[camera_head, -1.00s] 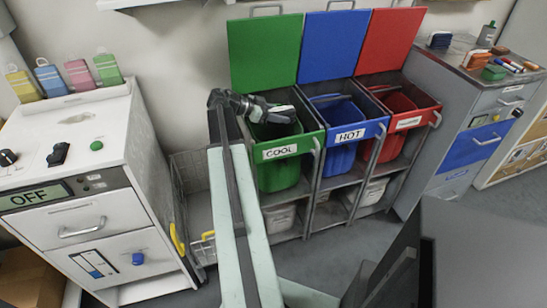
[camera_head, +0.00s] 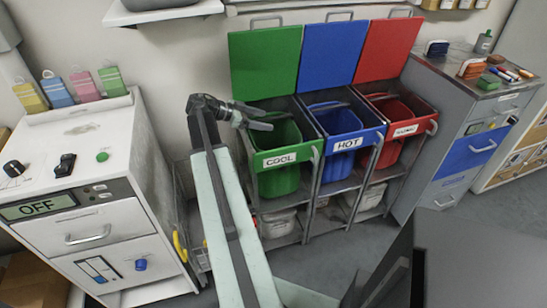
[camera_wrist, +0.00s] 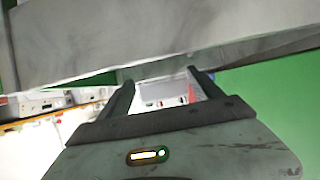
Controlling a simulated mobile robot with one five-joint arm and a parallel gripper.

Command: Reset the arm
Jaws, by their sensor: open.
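My gripper (camera_head: 262,120) is at the end of my outstretched arm, above the left front part of the green bin labelled COOL (camera_head: 281,156). In the wrist view its two fingers (camera_wrist: 160,84) stand apart with nothing between them. A pale grey bar-like surface (camera_wrist: 170,45) crosses the wrist view beyond the fingers, and a green surface (camera_wrist: 275,105) fills its right side. I cannot tell exactly which part the grey bar is.
The blue HOT bin (camera_head: 345,130) and a red bin (camera_head: 403,120) stand to the right, lids up. A white machine reading OFF (camera_head: 85,190) stands at left with coloured tags (camera_head: 87,86) on top. A grey cabinet (camera_head: 450,140) is at right. Floor shows in front.

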